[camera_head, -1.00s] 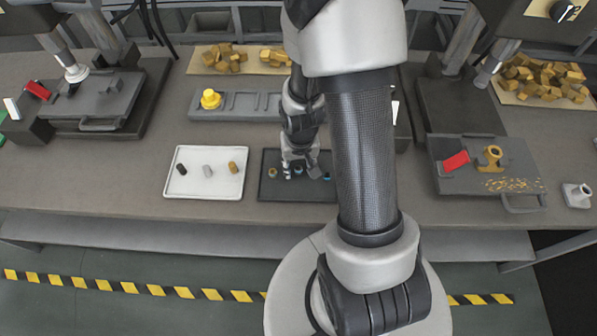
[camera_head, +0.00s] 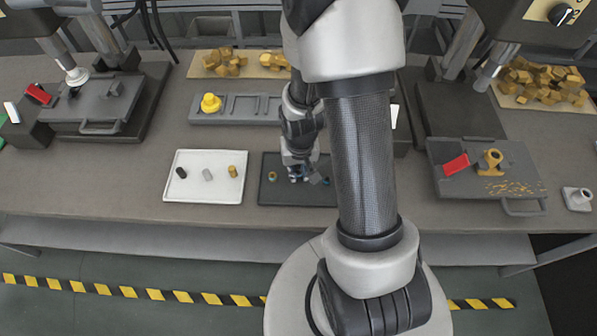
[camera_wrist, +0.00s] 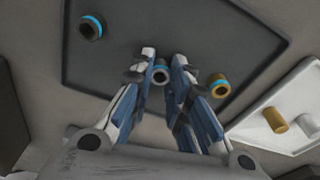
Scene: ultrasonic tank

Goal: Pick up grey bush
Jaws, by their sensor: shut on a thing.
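The grey bush (camera_wrist: 160,73) is a short ring with a blue band, on the dark tray (camera_wrist: 130,75). My gripper (camera_wrist: 161,66) is shut on it, with one fingertip on each side. The wrist camera sees this from above. In the head view, my gripper (camera_head: 298,177) is low over the middle of the dark tray (camera_head: 283,197) and hides the grey bush there. I cannot tell whether the bush still touches the tray.
A dark bush (camera_wrist: 91,27) and a brass bush (camera_wrist: 218,86), both blue-banded, stand on either side on the same tray. The white tray (camera_head: 205,195) at left holds a black pin (camera_head: 181,172), a grey pin (camera_head: 207,174) and a brass pin (camera_head: 232,171). A grey fixture (camera_head: 240,105) lies behind.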

